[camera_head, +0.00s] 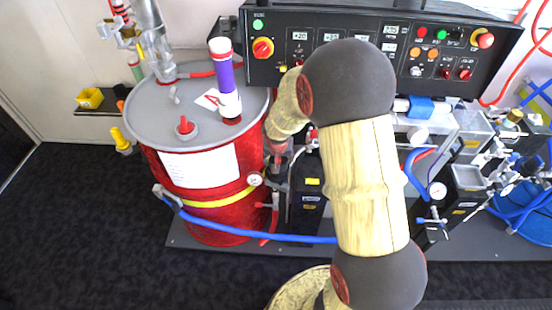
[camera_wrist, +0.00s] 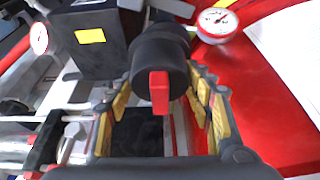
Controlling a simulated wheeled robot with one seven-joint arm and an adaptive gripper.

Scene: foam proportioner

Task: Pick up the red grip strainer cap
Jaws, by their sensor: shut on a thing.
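The strainer cap is a dark round body with a red bar-shaped grip (camera_wrist: 159,92) on its face, in the middle of the wrist view. My gripper (camera_wrist: 165,82) has its yellow-padded fingers on both sides of the cap, and they are shut on it. The cap still appears in line with the dark fitting behind it; I cannot tell whether it is seated or free. In the head view my gripper (camera_head: 277,163) is low beside the red drum, small and partly hidden by my arm, and the cap cannot be made out clearly.
The red drum (camera_head: 200,200) stands close on the left, with a gauge (camera_head: 255,179) beside my gripper. A blue hose (camera_head: 250,233) runs across the front. The black control panel (camera_head: 340,50) is above and behind. Pumps and valves crowd the right. Dark floor (camera_head: 80,220) is clear at left.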

